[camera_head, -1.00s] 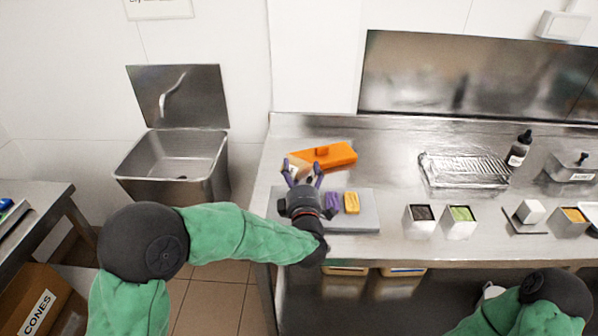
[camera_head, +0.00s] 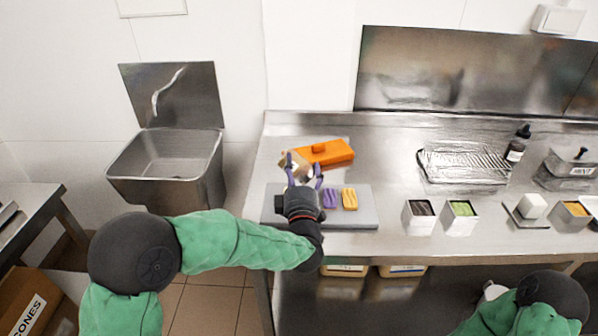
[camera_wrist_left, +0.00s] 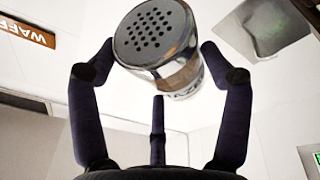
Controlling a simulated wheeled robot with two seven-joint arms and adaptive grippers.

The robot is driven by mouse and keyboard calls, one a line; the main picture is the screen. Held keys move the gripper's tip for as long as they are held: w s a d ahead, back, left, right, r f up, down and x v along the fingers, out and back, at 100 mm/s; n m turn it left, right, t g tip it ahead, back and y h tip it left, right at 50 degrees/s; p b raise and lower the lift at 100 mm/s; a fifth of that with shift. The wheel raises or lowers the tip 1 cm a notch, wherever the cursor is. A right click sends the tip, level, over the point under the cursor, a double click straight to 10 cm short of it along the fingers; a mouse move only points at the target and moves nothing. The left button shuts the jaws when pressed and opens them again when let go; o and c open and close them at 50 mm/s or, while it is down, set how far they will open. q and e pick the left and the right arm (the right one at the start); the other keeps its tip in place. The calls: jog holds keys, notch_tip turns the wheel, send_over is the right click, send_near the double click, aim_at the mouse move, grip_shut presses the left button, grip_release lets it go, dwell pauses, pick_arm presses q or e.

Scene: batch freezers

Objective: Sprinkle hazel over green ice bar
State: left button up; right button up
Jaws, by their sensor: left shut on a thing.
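My left gripper (camera_head: 304,170) is shut on a shaker (camera_head: 293,163) with a metal cap full of holes. In the left wrist view the shaker (camera_wrist_left: 158,45) is tilted between the fingers, its holed cap towards the camera. Its label is only partly readable. The gripper is above the left part of a grey board (camera_head: 362,215). A purple bar (camera_head: 330,197) and a yellow bar (camera_head: 349,199) lie on the board, just right of the gripper. No green bar shows; the gripper and wrist hide part of the board. My right gripper is out of view.
An orange lidded container (camera_head: 335,152) stands behind the board. To the right are steel tubs of dark (camera_head: 420,213) and green (camera_head: 460,215) contents, a wire rack (camera_head: 465,165) and a dark bottle (camera_head: 517,145). A sink (camera_head: 170,165) is at left.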

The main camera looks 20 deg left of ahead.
pick_arm(q)
jog(key=shift+r+p, duration=0.3)
jog(key=shift+r, duration=0.55)
jog(key=shift+f+b, duration=0.95)
jog(key=shift+b, duration=0.1)
jog(key=shift+r+p, duration=0.45)
jog(key=shift+r, duration=0.5)
jog(key=shift+f+b, duration=0.95)
jog(key=shift+b, duration=0.1)
jog(key=shift+r, duration=0.1)
jog(key=n, duration=0.2)
jog(key=shift+n+g, duration=0.3)
jog(key=shift+g, duration=0.1)
jog(key=shift+n+g, duration=0.3)
jog(key=shift+n, duration=0.6)
